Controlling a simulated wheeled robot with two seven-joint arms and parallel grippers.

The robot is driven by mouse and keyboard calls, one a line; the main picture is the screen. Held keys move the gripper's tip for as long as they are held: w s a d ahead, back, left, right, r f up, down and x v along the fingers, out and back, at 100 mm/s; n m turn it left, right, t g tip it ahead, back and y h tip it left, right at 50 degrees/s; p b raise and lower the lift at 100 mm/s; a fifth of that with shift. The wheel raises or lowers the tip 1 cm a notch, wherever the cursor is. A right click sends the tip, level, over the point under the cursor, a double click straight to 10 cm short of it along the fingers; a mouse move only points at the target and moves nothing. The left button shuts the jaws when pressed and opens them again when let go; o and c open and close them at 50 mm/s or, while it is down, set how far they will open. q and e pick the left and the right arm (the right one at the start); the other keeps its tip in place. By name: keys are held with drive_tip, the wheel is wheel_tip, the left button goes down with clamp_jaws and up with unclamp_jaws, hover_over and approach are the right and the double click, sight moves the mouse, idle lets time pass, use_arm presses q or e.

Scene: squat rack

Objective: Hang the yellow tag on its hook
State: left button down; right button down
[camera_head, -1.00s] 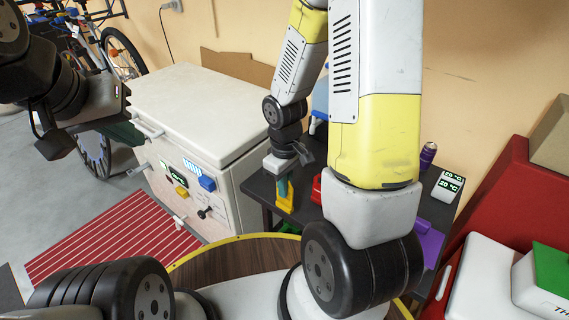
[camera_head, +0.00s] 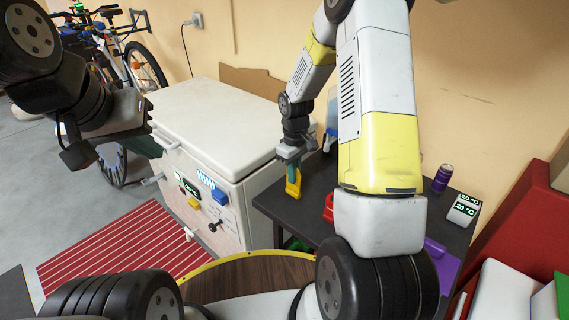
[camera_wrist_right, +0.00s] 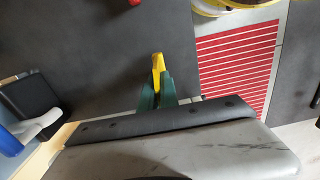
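The yellow tag (camera_head: 293,183), a small upright yellow piece with a wider lower end, is at the fingertips of my right gripper (camera_head: 291,168), over the dark table. In the right wrist view the tag (camera_wrist_right: 158,63) sits between the two green fingers (camera_wrist_right: 157,92), which are closed on it. My left gripper (camera_head: 146,147) is in front of the white chest at the left; its dark green fingers are partly hidden and their opening is unclear. I cannot make out the tag's hook.
The dark table (camera_head: 272,201) carries a red item (camera_head: 329,207), a purple can (camera_head: 442,178), a temperature display (camera_head: 464,210) and a purple item (camera_head: 440,262). The white chest (camera_head: 205,105) stands left of it, with a red striped mat (camera_head: 120,250) in front.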

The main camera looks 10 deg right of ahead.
drive_tip(key=shift+w+d+f, duration=0.1)
drive_tip(key=shift+w, duration=0.55)
drive_tip(key=shift+w+f, duration=0.15)
drive_tip(key=shift+f, duration=0.65)
drive_tip(key=shift+w+f, duration=0.15)
drive_tip(key=shift+f, duration=0.6)
drive_tip(key=shift+f, duration=0.25)
drive_tip(key=c, duration=1.6)
unclamp_jaws()
drive_tip(key=shift+r, duration=0.1)
